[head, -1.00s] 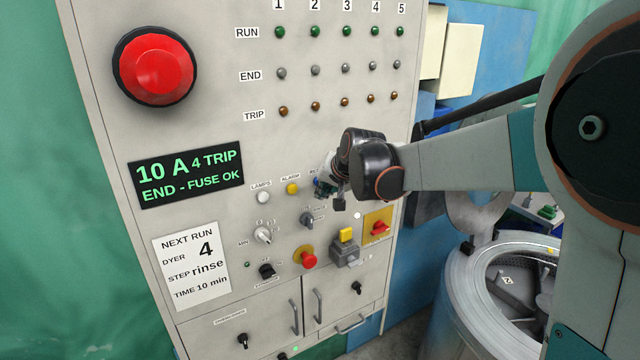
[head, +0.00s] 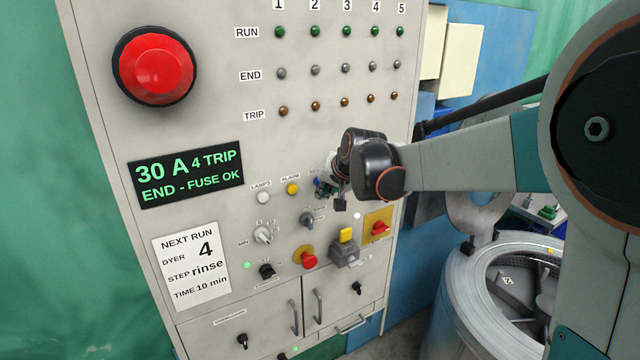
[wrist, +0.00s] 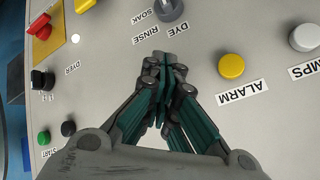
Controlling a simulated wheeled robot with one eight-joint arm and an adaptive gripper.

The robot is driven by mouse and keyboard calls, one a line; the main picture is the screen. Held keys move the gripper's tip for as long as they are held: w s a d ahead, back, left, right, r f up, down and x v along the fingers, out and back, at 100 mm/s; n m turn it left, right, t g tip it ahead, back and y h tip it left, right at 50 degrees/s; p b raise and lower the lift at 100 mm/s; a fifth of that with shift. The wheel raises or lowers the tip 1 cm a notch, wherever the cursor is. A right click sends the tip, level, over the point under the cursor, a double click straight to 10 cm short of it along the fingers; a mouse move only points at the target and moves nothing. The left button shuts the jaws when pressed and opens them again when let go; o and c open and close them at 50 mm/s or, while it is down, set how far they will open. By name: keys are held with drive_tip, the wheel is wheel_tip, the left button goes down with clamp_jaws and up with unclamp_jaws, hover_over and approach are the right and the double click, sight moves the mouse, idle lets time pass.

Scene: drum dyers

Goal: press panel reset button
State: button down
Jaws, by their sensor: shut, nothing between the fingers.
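The grey control panel (head: 215,90) fills the left and middle of the head view. My gripper (head: 323,187) is close to the panel's face, right of the yellow alarm button (head: 292,188). In the wrist view my gripper (wrist: 162,58) is shut and empty, its tips together beside the yellow alarm button (wrist: 232,66). The reset button is mostly hidden by my gripper in the head view; only a bluish bit shows there. It does not show in the wrist view. I cannot tell whether the tips touch it.
A white lamps button (head: 263,197) and a dye/rinse/soak selector (head: 307,221) are nearby. Below are a red button (head: 309,260) and a yellow-topped grey control (head: 346,246). A display (head: 186,175) reads "30 A 4 TRIP, END - FUSE OK". A metal drum (head: 460,285) stands right.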

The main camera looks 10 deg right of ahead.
drive_tip(key=shift+s+d, duration=0.2)
drive_tip(key=shift+s, duration=0.4)
drive_tip(key=s, duration=0.1)
drive_tip(key=s+d, duration=0.1)
drive_tip(key=s, duration=0.2)
drive_tip(key=shift+s+d, duration=0.25)
drive_tip(key=shift+s, duration=0.1)
idle(0.5)
drive_tip(key=s+f+n+g+h+b, duration=0.1)
drive_tip(key=s+f+n+b, duration=0.4)
drive_tip(key=s+f+b, duration=2.3)
drive_tip(key=s+f, duration=0.3)
drive_tip(key=f, duration=0.1)
drive_tip(key=shift+s+h, duration=0.2)
drive_tip(key=shift+h, duration=0.2)
drive_tip(key=shift+d+r, duration=0.1)
